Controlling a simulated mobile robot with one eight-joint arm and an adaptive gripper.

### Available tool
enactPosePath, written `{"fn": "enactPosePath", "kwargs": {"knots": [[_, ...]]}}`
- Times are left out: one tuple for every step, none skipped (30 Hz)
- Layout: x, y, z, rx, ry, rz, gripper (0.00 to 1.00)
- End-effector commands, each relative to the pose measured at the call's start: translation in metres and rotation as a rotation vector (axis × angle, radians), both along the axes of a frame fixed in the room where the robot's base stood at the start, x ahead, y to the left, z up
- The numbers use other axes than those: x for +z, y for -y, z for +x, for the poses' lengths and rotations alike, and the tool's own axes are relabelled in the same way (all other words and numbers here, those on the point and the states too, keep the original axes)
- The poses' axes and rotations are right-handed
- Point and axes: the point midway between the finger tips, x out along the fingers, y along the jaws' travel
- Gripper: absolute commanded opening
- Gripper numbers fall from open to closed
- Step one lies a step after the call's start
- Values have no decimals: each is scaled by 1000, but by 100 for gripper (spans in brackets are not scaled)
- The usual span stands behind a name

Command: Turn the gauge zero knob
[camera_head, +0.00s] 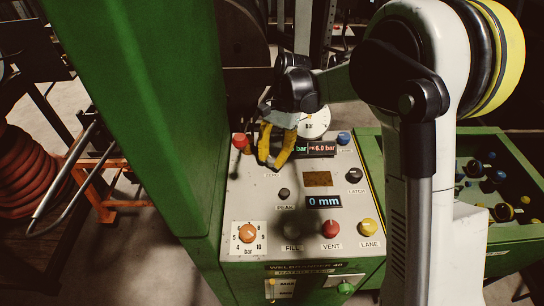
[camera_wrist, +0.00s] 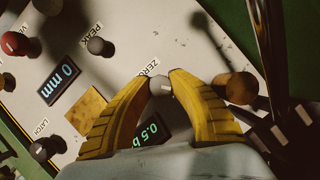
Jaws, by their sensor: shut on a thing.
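The gauge zero knob (camera_wrist: 160,86) is a small grey knob beside the "ZERO" label in the wrist view. My gripper (camera_wrist: 164,78) is shut on it, with one yellow fingertip on each side. In the head view my gripper (camera_head: 273,161) reaches down to the upper left of the light control panel (camera_head: 240,190), and its fingers hide the knob there. A white round gauge (camera_head: 314,122) stands just behind the gripper, partly covered by it. A pressure display (camera_wrist: 154,130) shows between the fingers in the wrist view, reading about 0.5.
A red knob (camera_head: 240,141) stands close left of my fingers. The peak knob (camera_head: 284,194), latch knob (camera_head: 354,174) and blue knob (camera_head: 344,138) stand around. A green column (camera_head: 140,100) rises at left. A green bin (camera_head: 500,170) with loose parts is at right.

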Motion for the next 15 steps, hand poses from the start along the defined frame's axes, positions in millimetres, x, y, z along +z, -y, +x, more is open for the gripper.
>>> {"fn": "enactPosePath", "kwargs": {"knots": [[1,-1,0,43,0,0,0],[1,-1,0,70,-2,-1,0],[1,0,0,104,-1,-1,0],[0,0,0,130,-1,-1,0],[0,-1,0,156,0,0,0],[0,-1,0,187,-1,0,0],[0,-1,0,211,-2,-1,0],[0,-1,0,233,0,-1,0],[0,-1,0,261,0,0,0],[0,-1,0,279,0,0,0],[0,-1,0,299,0,0,0],[0,0,0,321,0,0,0],[0,0,0,337,-1,-1,0],[0,0,0,352,-1,-1,0],[0,0,0,370,-1,1,0]]}}
